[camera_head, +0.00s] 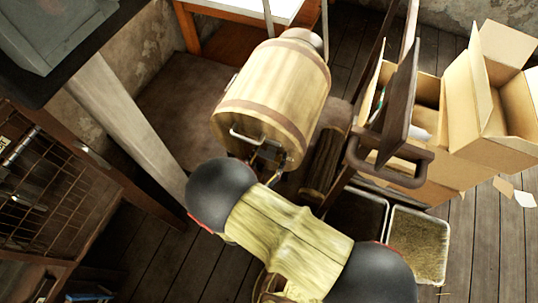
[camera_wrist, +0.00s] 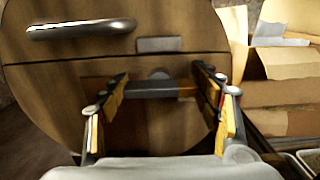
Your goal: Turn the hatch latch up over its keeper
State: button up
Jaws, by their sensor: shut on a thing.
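The wooden barrel (camera_head: 268,92) stands with its round end facing my arm. In the wrist view its flat end (camera_wrist: 60,80) fills much of the picture, with a thin seam line across it. The latch (camera_wrist: 150,90) is a short dark bar lying level just below that seam, with a round pivot at its middle. A small grey plate (camera_wrist: 158,44), seemingly the keeper, sits above it, apart from the bar. In the head view my gripper (camera_head: 266,160) is partly hidden by my wrist.
A metal bar handle (camera_wrist: 80,29) is fixed on the barrel end, up and left of the latch. Open cardboard boxes (camera_head: 485,90) and a tray of grain (camera_head: 418,245) stand at right. A wire-fronted cabinet (camera_head: 45,190) is at left.

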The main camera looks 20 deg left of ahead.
jog(key=shift+c, duration=1.2)
jog(key=shift+n+p, duration=0.4)
jog(key=shift+p, duration=0.05)
jog(key=n+p, duration=0.2)
jog(key=p, duration=0.1)
jog(key=shift+r+n, duration=0.15)
jog(key=shift+n, duration=0.15)
jog(key=n+p, duration=0.4)
jog(key=n, duration=0.1)
jog(key=shift+a, duration=0.2)
jog(key=n+p, duration=0.1)
jog(key=n, duration=0.2)
jog(key=n+p, duration=0.1)
jog(key=n, duration=0.1)
jog(key=shift+f+p, duration=0.25)
jog(key=shift+p, duration=0.05)
jog(key=shift+a+f+n+p, duration=0.15)
jog(key=shift+n+p, duration=0.65)
jog(key=shift+n, duration=1.5)
jog(key=o, duration=1.2)
jog(key=shift+c, duration=0.2)
